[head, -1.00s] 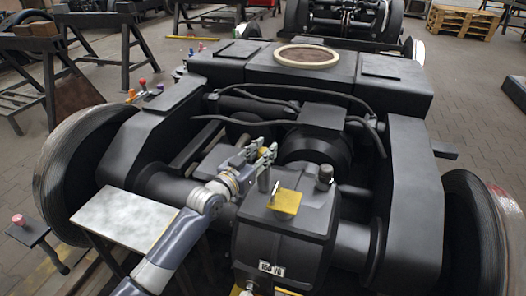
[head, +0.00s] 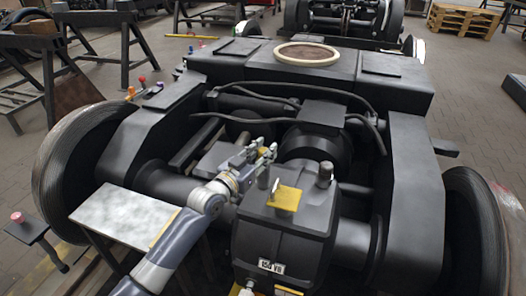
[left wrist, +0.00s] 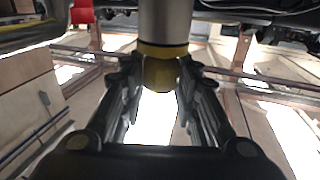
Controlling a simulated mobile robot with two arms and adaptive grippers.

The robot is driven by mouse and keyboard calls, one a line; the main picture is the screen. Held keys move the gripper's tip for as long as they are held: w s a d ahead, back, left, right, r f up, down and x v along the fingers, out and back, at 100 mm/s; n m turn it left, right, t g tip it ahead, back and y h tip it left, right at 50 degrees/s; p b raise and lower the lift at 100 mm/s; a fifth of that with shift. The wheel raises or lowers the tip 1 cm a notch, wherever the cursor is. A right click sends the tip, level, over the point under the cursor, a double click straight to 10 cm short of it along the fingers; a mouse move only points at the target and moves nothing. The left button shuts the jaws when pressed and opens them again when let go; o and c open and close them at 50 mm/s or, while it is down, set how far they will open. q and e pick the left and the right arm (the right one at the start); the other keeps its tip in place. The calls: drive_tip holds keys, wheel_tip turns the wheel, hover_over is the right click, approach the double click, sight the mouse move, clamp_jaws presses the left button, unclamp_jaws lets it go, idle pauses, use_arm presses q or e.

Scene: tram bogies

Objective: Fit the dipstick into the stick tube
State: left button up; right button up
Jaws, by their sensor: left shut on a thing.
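My left gripper (head: 262,154) is over the top of the dark gearbox (head: 285,235). In the left wrist view its fingers (left wrist: 158,85) are shut on a yellow rounded end (left wrist: 158,73), which I take to be the dipstick's grip. A yellow collar and a grey cylinder (left wrist: 165,22) continue from it. In the head view a short grey cylinder (head: 263,177) stands just below the fingers, probably the stick tube. The dipstick's rod is not visible, and I cannot tell how deep it sits. My right gripper is out of view.
A yellow plate (head: 285,199) with a small upright pin lies right of the grey cylinder. A dark capped stub (head: 325,174) stands further right on the gearbox. Black hoses (head: 290,98) cross behind. A pale tray (head: 125,214) is at left beside my arm.

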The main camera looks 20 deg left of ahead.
use_arm(q)
drive_tip(key=shift+f, duration=0.1)
drive_tip(key=o, duration=1.1)
drive_tip(key=shift+o, duration=0.2)
drive_tip(key=shift+s, duration=0.1)
drive_tip(key=v, duration=1.2)
